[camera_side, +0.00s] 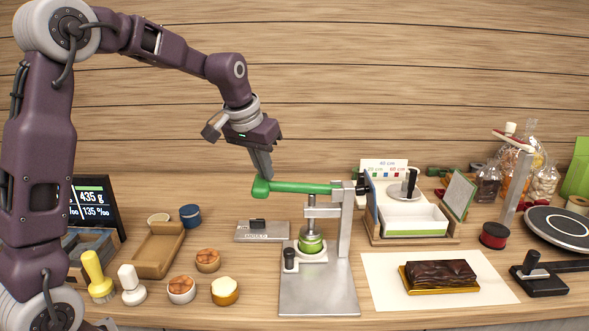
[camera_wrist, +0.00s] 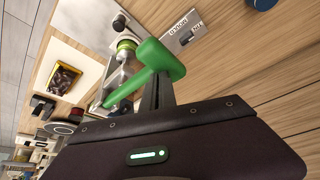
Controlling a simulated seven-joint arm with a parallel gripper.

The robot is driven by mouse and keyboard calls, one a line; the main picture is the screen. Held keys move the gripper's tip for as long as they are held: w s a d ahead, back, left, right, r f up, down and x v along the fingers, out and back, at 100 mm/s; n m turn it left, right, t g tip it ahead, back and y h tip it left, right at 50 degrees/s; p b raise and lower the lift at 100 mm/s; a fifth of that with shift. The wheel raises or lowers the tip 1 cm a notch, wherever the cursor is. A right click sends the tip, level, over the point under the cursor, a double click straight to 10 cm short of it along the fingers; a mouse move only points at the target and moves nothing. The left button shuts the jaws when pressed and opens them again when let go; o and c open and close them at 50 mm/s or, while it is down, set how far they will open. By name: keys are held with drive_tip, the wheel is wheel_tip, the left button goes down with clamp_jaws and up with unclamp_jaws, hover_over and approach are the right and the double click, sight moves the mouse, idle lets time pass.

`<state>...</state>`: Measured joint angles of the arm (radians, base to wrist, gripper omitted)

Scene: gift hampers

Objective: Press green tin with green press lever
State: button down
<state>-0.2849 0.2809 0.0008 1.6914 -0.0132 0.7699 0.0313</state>
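The press (camera_side: 340,225) stands on a grey metal base. Its green press lever (camera_side: 305,187) lies about level, with its thick grip end at the left. The green tin (camera_side: 311,243) sits in the press seat under the plunger, and it also shows in the wrist view (camera_wrist: 126,46). My gripper (camera_side: 266,177) points down at the lever's grip end, its fingertips just above or touching it; I cannot tell which.
Several tins and stamps stand at the left, near a brown tray (camera_side: 158,250). A dark loaf on a gold board (camera_side: 440,276) lies on white paper at the right. A boxed station (camera_side: 410,220) stands behind it.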

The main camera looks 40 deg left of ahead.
sight(264, 182)
drive_tip(key=shift+f, duration=0.65)
drive_tip(key=shift+s+f, duration=0.1)
drive_tip(key=shift+f, duration=0.95)
drive_tip(key=shift+s+f, duration=0.1)
drive_tip(key=shift+f, duration=0.05)
drive_tip(key=shift+w+r, duration=0.2)
drive_tip(key=shift+r, duration=4.8)
